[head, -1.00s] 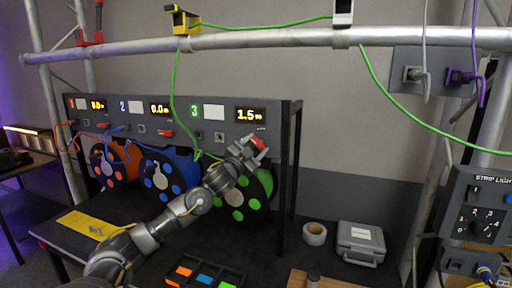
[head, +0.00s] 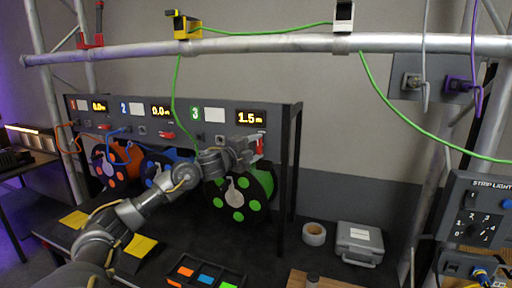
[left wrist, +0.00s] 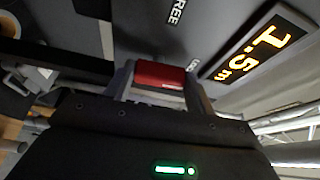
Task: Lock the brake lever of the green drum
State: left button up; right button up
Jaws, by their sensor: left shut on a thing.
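The green drum (head: 254,205), a dark disc with green spots and a pale hub, sits under the panel section marked 3. Its red brake lever (head: 261,144) is on the panel just above the drum, below the 1.5 m display. My left gripper (head: 254,152) is at the lever, shut on it. In the left wrist view the red lever (left wrist: 160,75) sits between the fingers (left wrist: 158,88). The word FREE shows on the panel above it; a second label beside the right finger is mostly hidden. My right gripper is not in view.
The blue drum (head: 158,176) is partly behind my left arm, with the orange drum (head: 127,158) farther left. A tray (head: 205,277) of coloured pieces, a tape roll (head: 314,234) and a grey case (head: 360,241) are at the front. A truss bar (head: 270,43) with green cable crosses above.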

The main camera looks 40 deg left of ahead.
pick_arm(q)
jog(key=shift+m+g, duration=0.3)
jog(key=shift+m, duration=0.2)
jog(key=o, duration=1)
jog(key=shift+s+f, duration=0.15)
jog(key=shift+s, duration=0.3)
jog(key=s+b, duration=0.2)
jog(key=s, duration=0.1)
jog(key=s+b, duration=0.6)
jog(key=s, duration=0.1)
jog(key=shift+a+r, duration=0.2)
jog(key=shift+a, duration=0.05)
jog(key=shift+w+f, duration=0.1)
